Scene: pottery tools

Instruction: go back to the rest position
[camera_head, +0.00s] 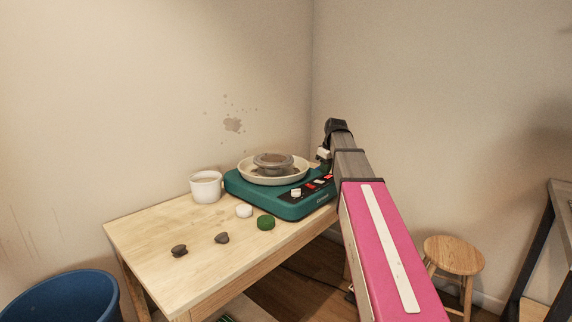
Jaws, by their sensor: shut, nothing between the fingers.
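My arm reaches from the lower right up to the right end of the wooden table. My gripper (323,155) is at its far end, just above and beside the back right of the green pottery wheel (290,207). It is small and partly hidden by my own arm; it is shut and holds nothing. The wheel has a cream splash pan (245,172) with a grey-brown clay piece (273,161) in its middle.
The table (150,232) holds a white cup (206,187), a white round piece (244,211), a green round piece (265,222) and two dark lumps (179,250). A blue bin (75,300) stands at the lower left, a wooden stool (454,254) at the right.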

